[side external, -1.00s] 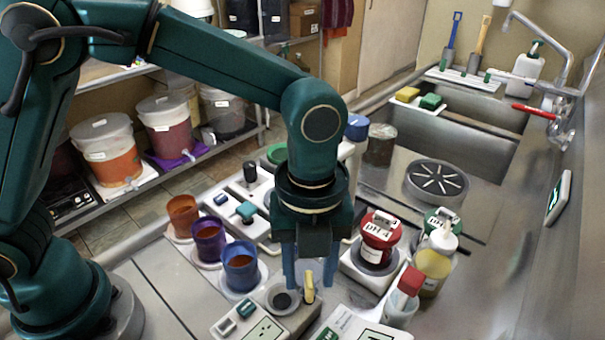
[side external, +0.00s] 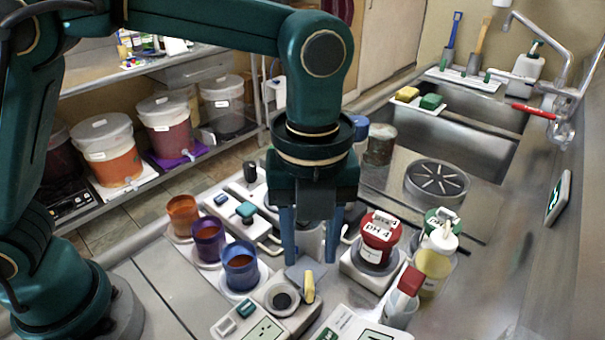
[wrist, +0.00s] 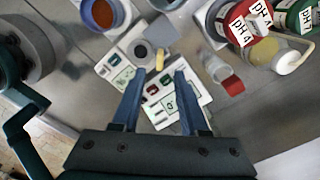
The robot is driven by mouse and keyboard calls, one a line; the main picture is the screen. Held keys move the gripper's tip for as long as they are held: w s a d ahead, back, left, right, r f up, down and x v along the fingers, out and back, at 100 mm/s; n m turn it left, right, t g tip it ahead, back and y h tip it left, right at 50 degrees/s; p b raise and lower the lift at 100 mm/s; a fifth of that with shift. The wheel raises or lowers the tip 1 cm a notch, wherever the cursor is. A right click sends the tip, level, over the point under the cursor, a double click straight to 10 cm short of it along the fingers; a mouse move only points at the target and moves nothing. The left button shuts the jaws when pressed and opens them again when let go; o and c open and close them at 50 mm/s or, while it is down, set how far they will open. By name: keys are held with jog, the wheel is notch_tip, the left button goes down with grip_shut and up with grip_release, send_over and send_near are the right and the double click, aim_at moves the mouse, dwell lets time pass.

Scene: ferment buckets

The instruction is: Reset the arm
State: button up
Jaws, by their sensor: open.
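My gripper (side external: 310,245) points straight down over the steel counter in the side view, its two blue fingers spread apart with nothing between them. It is above the area between the blue cup (side external: 241,268) and the red-lidded pH 4 jar (side external: 378,240). In the wrist view the open fingers (wrist: 155,85) frame a white instrument panel (wrist: 150,90) below. A yellow-handled piece (side external: 308,287) stands beside a dark round well (side external: 282,300) at the panel's edge, below and in front of the fingers.
Orange (side external: 183,214) and purple (side external: 208,240) cups stand left of the blue one. The sink (side external: 450,145) lies behind. Buckets (side external: 105,155) sit on the left shelf. Bare counter is at front left.

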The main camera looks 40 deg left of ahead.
jog(key=shift+w+a+r, duration=0.1)
jog(key=shift+w+a, duration=0.05)
jog(key=s+a+r+n+t, duration=0.1)
jog(key=a+r+n+t, duration=0.2)
jog(key=a+r+n, duration=0.6)
jog(key=s+a+f+n+t, duration=0.2)
jog(key=s+a+f+n, duration=0.4)
jog(key=n, duration=1.2)
jog(key=shift+s+a+t, duration=0.3)
jog(key=shift+s+a, duration=0.25)
jog(key=shift+a, duration=0.1)
